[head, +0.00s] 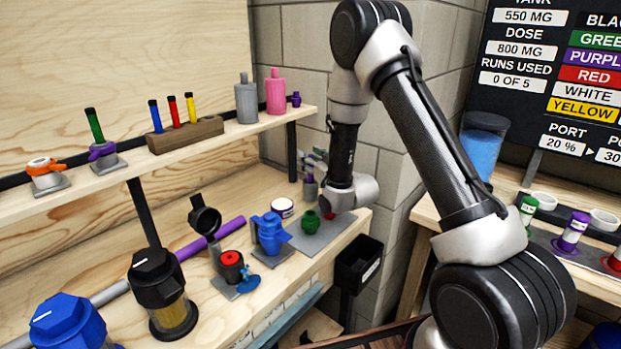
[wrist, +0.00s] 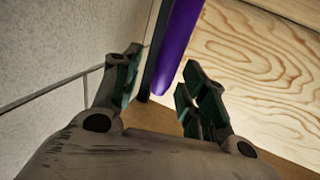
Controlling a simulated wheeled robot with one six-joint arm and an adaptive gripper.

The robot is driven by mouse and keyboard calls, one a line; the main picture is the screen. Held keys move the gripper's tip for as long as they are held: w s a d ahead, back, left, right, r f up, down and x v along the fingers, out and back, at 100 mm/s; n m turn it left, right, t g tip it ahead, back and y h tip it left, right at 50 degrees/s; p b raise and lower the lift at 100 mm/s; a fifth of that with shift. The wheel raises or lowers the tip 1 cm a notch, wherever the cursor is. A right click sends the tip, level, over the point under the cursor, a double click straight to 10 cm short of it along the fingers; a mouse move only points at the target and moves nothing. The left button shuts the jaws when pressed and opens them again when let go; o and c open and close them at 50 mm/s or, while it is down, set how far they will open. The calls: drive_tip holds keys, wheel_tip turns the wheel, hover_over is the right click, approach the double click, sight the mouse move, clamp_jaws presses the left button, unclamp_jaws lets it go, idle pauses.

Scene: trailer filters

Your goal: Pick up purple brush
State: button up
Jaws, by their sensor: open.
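A long purple rod (wrist: 178,45) shows in the wrist view, beyond and above the gap between my fingertips; its upper part runs out of the frame. I cannot tell whether it is the brush. In the head view a purple rod (head: 225,229) lies along the bench, partly behind the black fittings, and a small purple item (head: 296,99) stands at the shelf's right end. My gripper (head: 316,160) is small and partly hidden near the shelf's right post. In the wrist view my gripper (wrist: 160,88) is open, with nothing between its fingers.
The shelf (head: 200,140) holds a pink bottle (head: 275,92), a grey bottle (head: 246,99) and a wooden tube rack (head: 185,136). Blue (head: 272,233) and green (head: 310,219) fittings stand on the bench below my gripper. A block wall (head: 405,135) is close behind my arm.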

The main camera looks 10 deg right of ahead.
drive_tip(key=shift+c, duration=0.4)
clamp_jaws()
drive_tip(key=shift+r, duration=0.1)
